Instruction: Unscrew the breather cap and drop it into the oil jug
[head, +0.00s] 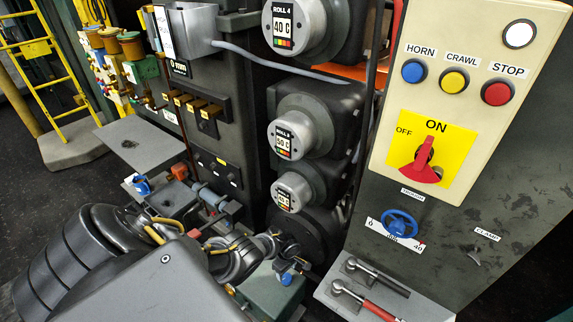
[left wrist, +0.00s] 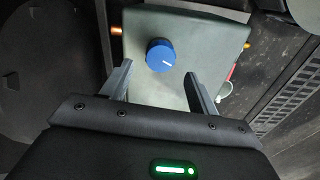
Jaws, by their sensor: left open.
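The blue round breather cap (left wrist: 160,55) with a white mark sits on top of a grey-green housing (left wrist: 200,28) in the left wrist view. In the head view the cap (head: 287,278) shows partly below my left gripper (head: 285,262), on the green housing (head: 262,292). My left gripper (left wrist: 159,76) is open, with one finger on each side of the cap's near side. No contact with the cap is visible. I cannot make out the oil jug for certain in either view. My right gripper is not in view.
The control panel (head: 475,60) with its slanted front stands to the right. A ledge with two wrenches (head: 370,290) juts out below it. Roll housings (head: 318,105) rise behind the gripper. A flat grey plate (head: 140,142) and a yellow ladder (head: 45,50) are at the left.

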